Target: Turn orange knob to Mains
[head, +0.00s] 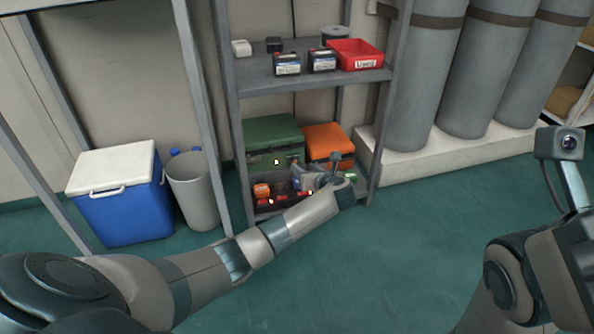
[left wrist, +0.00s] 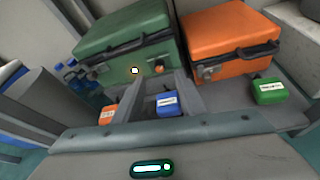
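A small orange piece with a white label (head: 261,190) is low in the shelf unit, in front of the green case; it also shows in the left wrist view (left wrist: 107,114). I cannot tell if it is a knob. A blue labelled piece (left wrist: 166,103) and a green labelled piece (left wrist: 269,91) are to its right. No Mains marking is readable. My left gripper (head: 318,181) is at the lower shelf, right of the orange piece; its fingers are too small to judge. My right gripper is outside the frames.
A green case (head: 273,140) and an orange case (head: 328,141) stand behind the labelled pieces. The upper shelf (head: 257,72) holds batteries and a red tray (head: 355,54). A blue cooler (head: 124,212) and grey bin (head: 194,190) stand left. Floor to the right is clear.

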